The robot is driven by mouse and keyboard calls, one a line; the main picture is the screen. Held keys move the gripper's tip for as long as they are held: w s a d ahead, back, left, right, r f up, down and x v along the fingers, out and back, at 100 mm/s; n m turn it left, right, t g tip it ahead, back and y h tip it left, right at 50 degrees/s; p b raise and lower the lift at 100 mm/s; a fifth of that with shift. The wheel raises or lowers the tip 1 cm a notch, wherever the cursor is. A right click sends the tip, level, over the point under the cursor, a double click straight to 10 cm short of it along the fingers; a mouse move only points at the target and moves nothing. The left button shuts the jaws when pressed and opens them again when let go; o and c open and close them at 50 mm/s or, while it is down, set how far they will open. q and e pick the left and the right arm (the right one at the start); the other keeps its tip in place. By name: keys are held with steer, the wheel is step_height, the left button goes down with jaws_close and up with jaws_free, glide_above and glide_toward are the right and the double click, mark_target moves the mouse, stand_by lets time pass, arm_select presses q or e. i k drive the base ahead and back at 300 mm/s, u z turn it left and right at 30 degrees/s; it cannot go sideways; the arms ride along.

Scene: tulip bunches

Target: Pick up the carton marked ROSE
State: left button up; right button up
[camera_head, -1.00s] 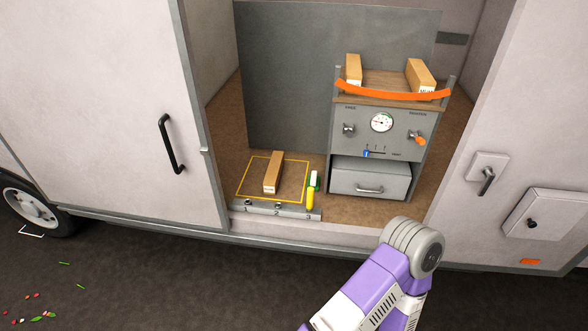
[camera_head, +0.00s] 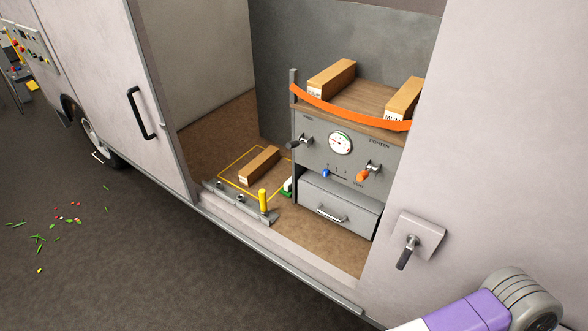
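Three long tan cartons show inside the open van. One carton (camera_head: 260,165) lies on the van floor inside a yellow outlined square; the lettering on its end is too small to read. A second carton (camera_head: 333,77) lies at the left on top of the grey cabinet, with a white label on its near end that I cannot read surely. A third carton (camera_head: 404,98) lies at the right of the cabinet top; its label seems to begin with "MU", and the doorway edge partly covers it. Neither gripper shows; only a purple and grey arm link of mine is at lower right.
An orange strap (camera_head: 350,113) runs across the front of the cabinet top. The grey cabinet (camera_head: 312,150) has a gauge (camera_head: 341,142), knobs and a drawer (camera_head: 340,204). A yellow post (camera_head: 263,201) stands near the sill. A door handle (camera_head: 407,252) juts out at right.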

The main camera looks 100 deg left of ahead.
mark_target(251, 173)
steer(key=i, duration=0.6)
steer(key=u, duration=4.3)
steer(key=i, duration=2.7)
